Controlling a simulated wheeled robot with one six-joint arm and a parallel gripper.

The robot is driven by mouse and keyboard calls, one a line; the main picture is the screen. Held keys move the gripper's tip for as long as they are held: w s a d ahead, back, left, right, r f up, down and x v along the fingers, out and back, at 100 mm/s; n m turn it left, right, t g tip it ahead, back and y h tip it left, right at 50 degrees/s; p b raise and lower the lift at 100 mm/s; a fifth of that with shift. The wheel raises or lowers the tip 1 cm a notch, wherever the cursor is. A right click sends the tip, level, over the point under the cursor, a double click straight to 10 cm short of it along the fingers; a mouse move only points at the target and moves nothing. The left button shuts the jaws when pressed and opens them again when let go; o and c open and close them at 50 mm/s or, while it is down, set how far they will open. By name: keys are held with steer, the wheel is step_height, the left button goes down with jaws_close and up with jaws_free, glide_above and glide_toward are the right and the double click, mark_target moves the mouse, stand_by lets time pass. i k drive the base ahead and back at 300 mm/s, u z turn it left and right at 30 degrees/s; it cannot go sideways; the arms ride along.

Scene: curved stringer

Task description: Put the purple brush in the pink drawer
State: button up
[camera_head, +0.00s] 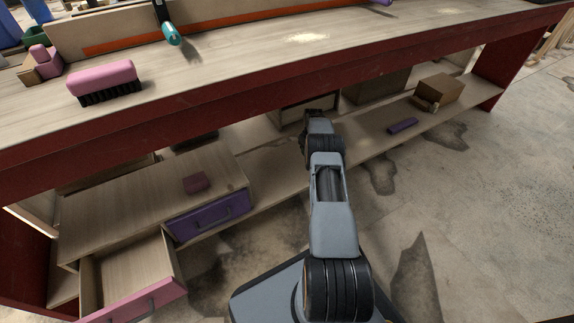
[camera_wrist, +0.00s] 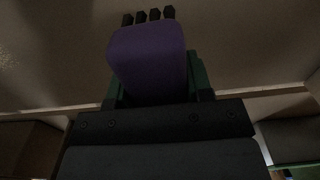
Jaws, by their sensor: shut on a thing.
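The purple brush (camera_wrist: 148,62) fills the middle of the wrist view, its dark bristles at the top of the picture. My gripper (camera_wrist: 157,82) is shut on it, with green fingers at both sides. In the head view my arm reaches to the lower shelf under the workbench; the gripper and held brush are hidden behind my arm. The pink drawer (camera_head: 135,301) stands pulled open at the lower left of the head view, and its visible inside is empty. It is well to the left of my arm.
A purple block (camera_head: 402,126) and a brown box (camera_head: 438,89) lie on the lower shelf. A pink brush (camera_head: 103,82) sits on the red-edged bench (camera_head: 240,75).

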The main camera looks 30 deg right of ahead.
mark_target(129, 276)
steer(key=z, duration=0.75)
steer(key=k, duration=1.2)
steer(key=u, duration=0.75)
